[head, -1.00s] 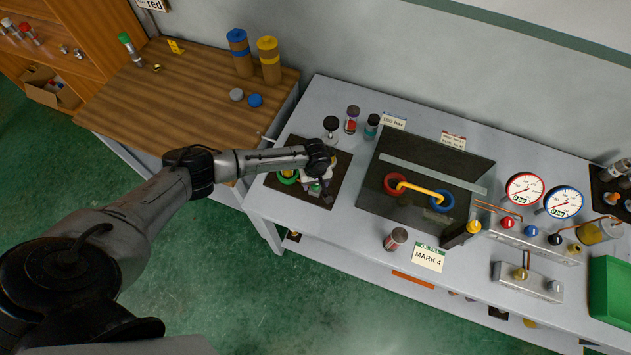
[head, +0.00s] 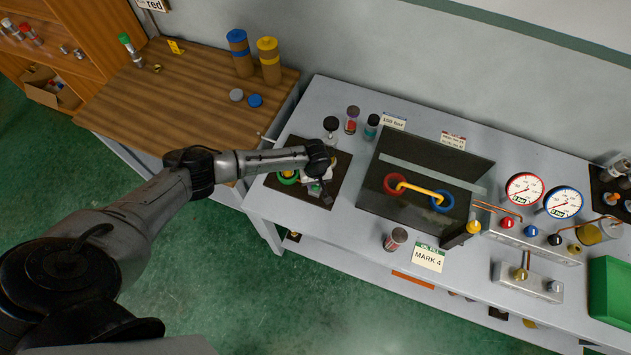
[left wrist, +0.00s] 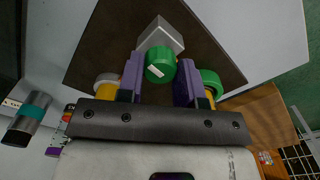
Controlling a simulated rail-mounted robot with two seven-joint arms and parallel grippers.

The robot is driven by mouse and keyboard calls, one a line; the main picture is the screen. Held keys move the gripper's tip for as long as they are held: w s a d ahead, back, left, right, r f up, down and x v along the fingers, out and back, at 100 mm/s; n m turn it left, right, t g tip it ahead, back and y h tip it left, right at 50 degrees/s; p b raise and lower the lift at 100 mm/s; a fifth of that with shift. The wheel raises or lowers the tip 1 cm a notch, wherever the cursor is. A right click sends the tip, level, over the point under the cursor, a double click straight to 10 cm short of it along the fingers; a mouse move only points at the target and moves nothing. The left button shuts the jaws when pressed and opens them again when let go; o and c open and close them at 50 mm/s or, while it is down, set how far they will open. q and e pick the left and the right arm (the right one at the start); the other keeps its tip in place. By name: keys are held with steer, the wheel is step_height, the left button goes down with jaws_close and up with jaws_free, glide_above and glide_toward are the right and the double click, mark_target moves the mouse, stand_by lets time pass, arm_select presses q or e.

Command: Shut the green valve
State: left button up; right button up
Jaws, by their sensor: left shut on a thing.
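The green valve (left wrist: 160,64) shows in the left wrist view as a green round knob with a white mark, in front of a grey metal block (left wrist: 163,37) on a dark mat (left wrist: 110,45). My left gripper (left wrist: 159,82) has its purple fingers on either side of the knob and is shut on it. In the head view my left gripper (head: 318,190) is over the dark mat (head: 334,160) at the bench's left end, and it hides most of the valve. My right gripper is not in view.
A black-topped item (head: 331,124) and two small jars (head: 352,120) (head: 372,126) stand close behind the gripper. A dark case (head: 425,165) with red and blue rings is to the right. Gauges (head: 525,188) stand farther right. The front bench strip holds a jar (head: 396,239).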

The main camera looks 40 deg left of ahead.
arm_select(q)
steer(key=m+p, duration=0.1)
steer(key=m, duration=0.2)
steer(key=shift+r+p, duration=0.1)
steer(key=shift+p, duration=0.25)
steer(key=m+p, duration=0.1)
steer(key=m, duration=0.3)
steer(key=shift+m, duration=0.3)
steer(key=m, duration=0.4)
steer(key=shift+m+p, duration=0.3)
steer(key=shift+p, duration=0.1)
steer(key=m, duration=0.3)
steer(key=shift+m, duration=0.7)
steer(key=o, duration=0.9)
